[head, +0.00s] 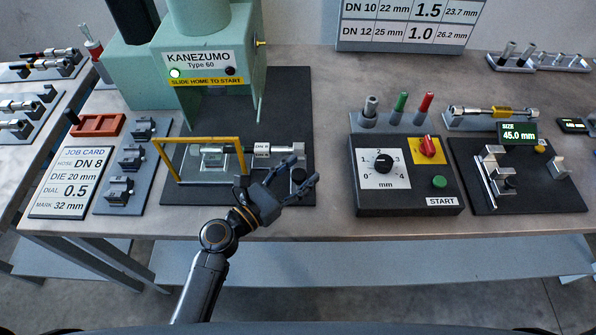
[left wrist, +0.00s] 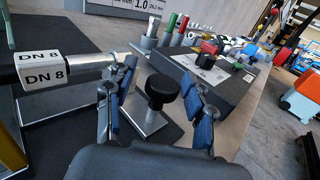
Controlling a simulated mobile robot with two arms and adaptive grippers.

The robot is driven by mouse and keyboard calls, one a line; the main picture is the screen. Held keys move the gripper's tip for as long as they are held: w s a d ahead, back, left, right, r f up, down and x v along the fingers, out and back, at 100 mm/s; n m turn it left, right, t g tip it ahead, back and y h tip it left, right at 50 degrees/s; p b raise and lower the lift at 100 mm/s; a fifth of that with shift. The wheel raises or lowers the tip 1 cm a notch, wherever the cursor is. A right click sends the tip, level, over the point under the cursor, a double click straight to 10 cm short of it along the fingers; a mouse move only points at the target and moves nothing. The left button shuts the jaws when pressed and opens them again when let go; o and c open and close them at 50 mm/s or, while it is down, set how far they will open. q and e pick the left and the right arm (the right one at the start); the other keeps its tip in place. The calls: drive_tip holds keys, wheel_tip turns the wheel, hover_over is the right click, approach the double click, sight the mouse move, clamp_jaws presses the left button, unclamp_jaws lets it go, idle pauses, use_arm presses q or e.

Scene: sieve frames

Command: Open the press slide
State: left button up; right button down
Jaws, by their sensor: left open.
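The green press (head: 213,40) marked KANEZUMO stands at the back left on a dark base plate. Its slide has a yellow frame (head: 200,139) at the front, low under the press head. A silver rod with white tags (head: 262,150) lies to the right of the frame; in the left wrist view the tags (left wrist: 44,70) read DN 8. A round black knob (head: 298,175) is at the right; it shows on a metal bar in the left wrist view (left wrist: 162,91). My left gripper (head: 306,169) is open, its fingers on either side of the knob, apparently not touching it.
A black control box (head: 405,205) with dial and START button stands right of the press plate. A gauge stand (head: 540,205) is farther right. A job card (head: 72,182) and small die blocks (head: 118,191) lie at the left. Bare bench shows along the front edge.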

use_arm(q)
drive_tip(key=v, duration=1.2)
